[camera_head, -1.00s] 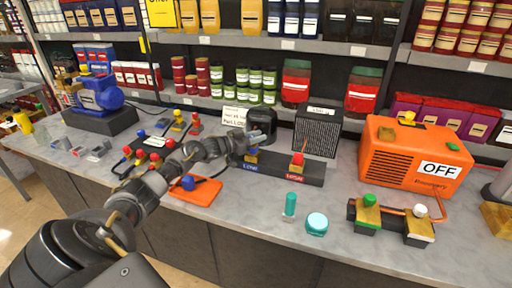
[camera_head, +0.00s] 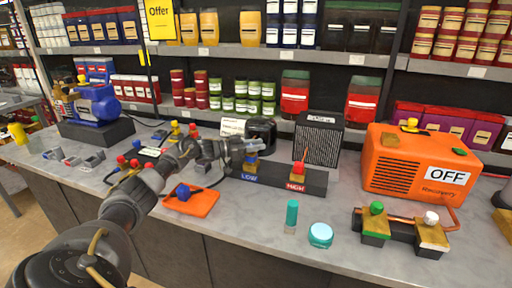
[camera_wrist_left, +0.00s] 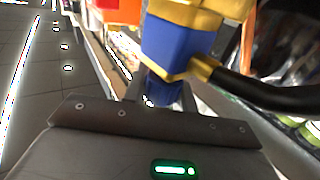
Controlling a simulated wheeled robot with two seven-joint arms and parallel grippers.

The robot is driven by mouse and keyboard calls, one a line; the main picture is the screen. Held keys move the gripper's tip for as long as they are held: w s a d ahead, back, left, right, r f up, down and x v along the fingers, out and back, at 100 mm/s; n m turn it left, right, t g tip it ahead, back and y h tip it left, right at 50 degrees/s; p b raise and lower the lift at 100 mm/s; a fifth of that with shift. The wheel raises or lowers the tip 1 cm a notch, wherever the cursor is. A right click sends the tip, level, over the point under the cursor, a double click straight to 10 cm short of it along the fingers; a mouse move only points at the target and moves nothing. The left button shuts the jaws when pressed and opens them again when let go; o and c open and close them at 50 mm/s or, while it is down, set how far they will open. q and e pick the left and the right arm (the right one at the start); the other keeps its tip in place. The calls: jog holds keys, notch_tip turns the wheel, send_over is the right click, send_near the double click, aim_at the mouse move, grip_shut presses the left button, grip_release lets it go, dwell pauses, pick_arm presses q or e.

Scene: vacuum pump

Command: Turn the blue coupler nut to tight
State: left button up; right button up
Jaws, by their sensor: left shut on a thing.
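The blue coupler nut (camera_head: 251,159) sits at the low port, on the left end of a black manifold block (camera_head: 272,178). My left gripper (camera_head: 250,146) is at this port, with its fingers hiding much of the fitting. In the left wrist view, a blue part (camera_wrist_left: 178,45) with brass pieces fills the upper middle. A narrower blue part (camera_wrist_left: 163,91) below it is between the fingers of my left gripper (camera_wrist_left: 162,98), which is shut on it. A black hose (camera_wrist_left: 265,92) runs off to the right. My right gripper is not in view.
A red coupler (camera_head: 298,168) stands at the high port. An orange recovery machine (camera_head: 400,150) marked OFF is to the right. A valve manifold (camera_head: 403,229), a teal jar (camera_head: 320,235) and a teal tube (camera_head: 291,215) stand in front. An orange pad (camera_head: 203,205) lies below my arm.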

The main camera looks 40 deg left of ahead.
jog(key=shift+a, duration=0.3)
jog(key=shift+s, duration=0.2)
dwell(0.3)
pick_arm(q)
jog(key=o, duration=1)
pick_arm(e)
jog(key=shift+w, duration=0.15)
